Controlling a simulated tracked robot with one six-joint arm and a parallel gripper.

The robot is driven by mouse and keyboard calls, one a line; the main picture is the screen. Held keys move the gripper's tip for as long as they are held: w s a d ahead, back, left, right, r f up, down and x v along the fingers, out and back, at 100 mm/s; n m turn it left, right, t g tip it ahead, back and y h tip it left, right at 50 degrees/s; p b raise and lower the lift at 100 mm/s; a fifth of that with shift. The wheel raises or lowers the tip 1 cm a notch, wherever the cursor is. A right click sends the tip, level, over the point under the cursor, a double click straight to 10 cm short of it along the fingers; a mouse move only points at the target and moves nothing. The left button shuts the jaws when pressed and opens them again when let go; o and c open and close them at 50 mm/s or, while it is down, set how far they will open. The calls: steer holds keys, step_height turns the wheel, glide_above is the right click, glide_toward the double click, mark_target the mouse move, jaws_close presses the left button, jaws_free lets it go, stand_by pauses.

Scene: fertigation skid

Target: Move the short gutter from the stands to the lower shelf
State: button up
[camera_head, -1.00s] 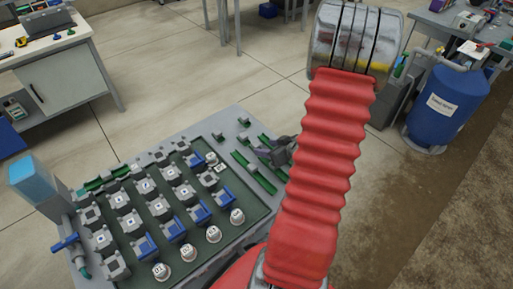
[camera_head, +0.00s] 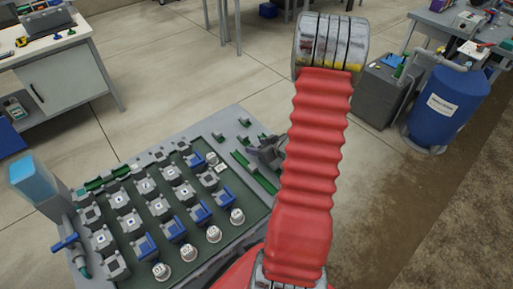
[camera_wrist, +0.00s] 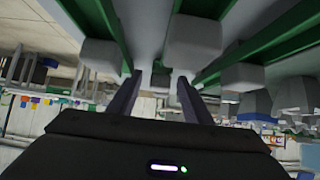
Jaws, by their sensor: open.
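Green gutter strips (camera_head: 256,174) lie on the right part of the grey skid top in the head view, among small grey stands (camera_head: 244,122). Another green strip (camera_head: 107,179) lies at the skid's left. I cannot tell which is the short gutter. My gripper (camera_head: 262,152) is beside the right-hand strips, partly hidden by my red arm. In the wrist view my gripper (camera_wrist: 157,97) is open, with nothing clearly held between its fingers. Green strips run to its left (camera_wrist: 103,28) and right (camera_wrist: 258,44), with grey blocks (camera_wrist: 193,40) close by. I cannot make out the lower shelf.
A dark green tray (camera_head: 215,236) holds several grey and blue fittings and white-capped parts left of my arm. A light blue container (camera_head: 35,177) stands at the skid's left corner. A blue barrel (camera_head: 446,104) stands at right. Open floor (camera_head: 175,70) lies behind the skid.

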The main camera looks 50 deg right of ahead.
mark_target(256, 143)
steer(key=shift+w+f, duration=0.45)
steer(key=shift+w, duration=0.1)
steer(key=shift+c, duration=0.3)
steer(key=shift+d, duration=0.1)
jaws_close()
steer(key=shift+r, duration=0.1)
steer(key=shift+r, duration=4.95)
